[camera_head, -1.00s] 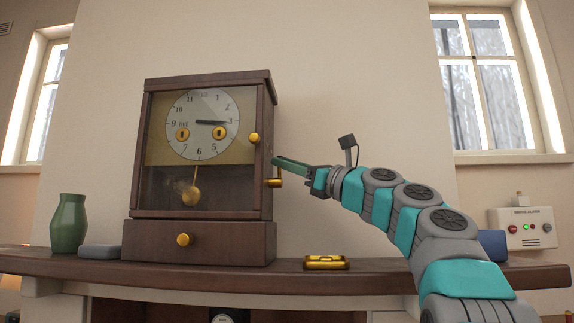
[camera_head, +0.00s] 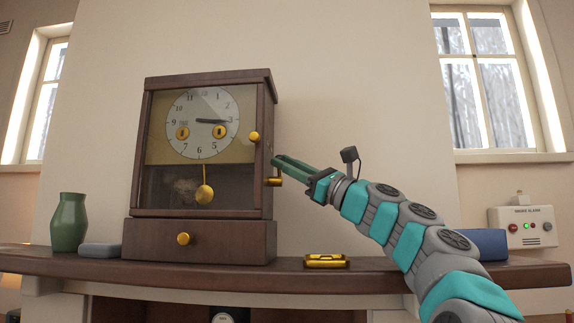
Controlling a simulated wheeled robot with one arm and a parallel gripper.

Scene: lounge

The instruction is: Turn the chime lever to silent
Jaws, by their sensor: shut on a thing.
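The wooden mantel clock (camera_head: 200,240) stands upright on the mantel, with its dial, glass front and pendulum facing me. The small brass chime lever (camera_head: 274,181) is on the clock's right side, low beside the case. My gripper (camera_head: 278,164) reaches in from the right, with its green fingers at the clock's right side. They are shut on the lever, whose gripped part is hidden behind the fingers. The lever's silent mark cannot be made out.
A brass box-like piece (camera_head: 326,261) lies on the mantel (camera_head: 90,264) right of the clock. A green vase (camera_head: 69,222) and a grey block (camera_head: 100,250) stand at left. A blue object (camera_head: 488,243) is behind my arm. A smoke alarm panel (camera_head: 522,228) is at far right.

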